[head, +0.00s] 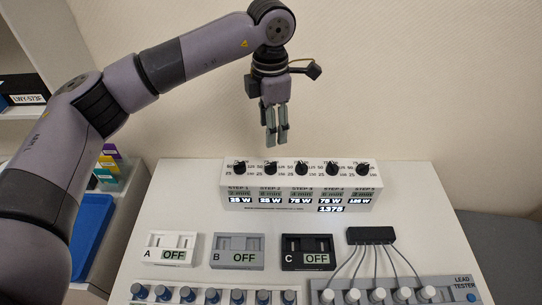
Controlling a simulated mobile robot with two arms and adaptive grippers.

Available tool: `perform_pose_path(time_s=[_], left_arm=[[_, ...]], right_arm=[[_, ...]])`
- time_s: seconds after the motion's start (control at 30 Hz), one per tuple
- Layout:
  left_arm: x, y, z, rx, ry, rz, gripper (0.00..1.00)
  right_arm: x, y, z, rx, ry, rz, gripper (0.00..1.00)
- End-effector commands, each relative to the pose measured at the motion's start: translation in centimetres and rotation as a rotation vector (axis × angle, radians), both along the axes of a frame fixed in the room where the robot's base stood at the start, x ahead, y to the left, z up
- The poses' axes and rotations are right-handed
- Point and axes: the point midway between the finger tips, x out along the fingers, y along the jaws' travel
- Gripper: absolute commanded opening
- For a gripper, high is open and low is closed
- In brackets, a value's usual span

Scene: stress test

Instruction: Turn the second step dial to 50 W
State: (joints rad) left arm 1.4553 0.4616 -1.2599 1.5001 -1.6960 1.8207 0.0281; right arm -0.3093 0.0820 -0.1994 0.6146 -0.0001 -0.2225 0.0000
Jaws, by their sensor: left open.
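A white step panel (370,181) stands at the back of the white table, with a row of several black dials on its top. The second step dial (271,168) is the second from the left, with power marks around it; its pointer is too small to read. My right gripper is not in view.
The first dial (240,168) and third dial (302,169) flank the second closely. In front stand boxes A (154,253), B (220,257) and C (290,258), each showing OFF, and a black cable block (371,236). A lead tester (462,283) is at the front right.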

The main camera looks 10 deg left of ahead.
Motion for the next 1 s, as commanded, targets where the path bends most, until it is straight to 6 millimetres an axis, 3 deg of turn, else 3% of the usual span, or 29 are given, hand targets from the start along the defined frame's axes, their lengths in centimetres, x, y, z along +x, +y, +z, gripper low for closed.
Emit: perform_pose_path(time_s=[0.3, 0.5, 0.7, 1.0], left_arm=[[-0.1, 0.0, -6.9, 0.000, 0.005, 0.001, 0.48], [0.0, 0.0, -10.3, 0.001, 0.003, 0.001, 0.48], [0.0, 0.0, -11.9, 0.001, 0.001, 0.001, 0.48], [0.0, 0.0, -12.2, 0.000, 0.000, 0.000, 0.48]], right_arm=[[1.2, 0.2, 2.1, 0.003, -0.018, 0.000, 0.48], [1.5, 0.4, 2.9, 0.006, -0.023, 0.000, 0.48], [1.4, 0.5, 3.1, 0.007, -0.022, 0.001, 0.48], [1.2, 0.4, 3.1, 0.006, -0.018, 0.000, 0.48]])
